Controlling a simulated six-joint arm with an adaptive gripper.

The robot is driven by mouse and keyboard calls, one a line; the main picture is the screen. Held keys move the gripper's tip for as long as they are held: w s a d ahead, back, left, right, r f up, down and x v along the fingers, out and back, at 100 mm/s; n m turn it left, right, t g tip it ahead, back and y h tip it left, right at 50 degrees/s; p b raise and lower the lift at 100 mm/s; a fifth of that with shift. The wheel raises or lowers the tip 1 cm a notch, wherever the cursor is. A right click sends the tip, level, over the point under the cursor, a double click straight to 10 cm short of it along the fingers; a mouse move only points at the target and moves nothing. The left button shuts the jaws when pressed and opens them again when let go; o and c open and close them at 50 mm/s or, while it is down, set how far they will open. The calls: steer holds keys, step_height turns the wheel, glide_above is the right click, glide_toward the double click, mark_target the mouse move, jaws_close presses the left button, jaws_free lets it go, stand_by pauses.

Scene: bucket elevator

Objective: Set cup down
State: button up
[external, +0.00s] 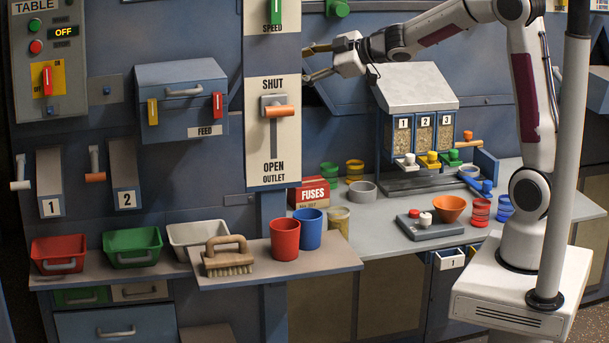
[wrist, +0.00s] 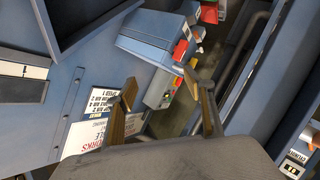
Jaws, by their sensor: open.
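My gripper (external: 308,65) is open, high up beside the outlet panel, with nothing between its fingers. In the wrist view the two fingers (wrist: 160,82) are spread apart with only background between them. A red cup (external: 285,240) and a blue cup (external: 310,230) stand upright side by side on the front shelf (external: 330,262), well below my gripper. A yellowish cup (external: 338,221) stands just behind the blue one. No cup shows clearly in the wrist view. Which cup the task means cannot be told.
A brush (external: 228,260) lies left of the red cup. The outlet lever (external: 280,112) projects near my gripper. The hopper with numbered windows (external: 415,90) stands below my forearm. An orange bowl (external: 450,208) and small red (external: 480,212) and blue (external: 505,208) containers occupy the right bench.

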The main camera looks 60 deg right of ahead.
steer(key=w+a+f+n+g+y, duration=0.1)
steer(key=w+a+f+n+y, duration=0.3)
steer(key=f+y, duration=0.15)
steer(key=n+g+y, duration=0.7)
steer(key=g, duration=0.8)
glide_toward(314, 212)
steer(key=x, duration=0.4)
steer(key=shift+f, duration=0.2)
steer(key=shift+a, duration=0.2)
steer(key=shift+x, duration=1.2)
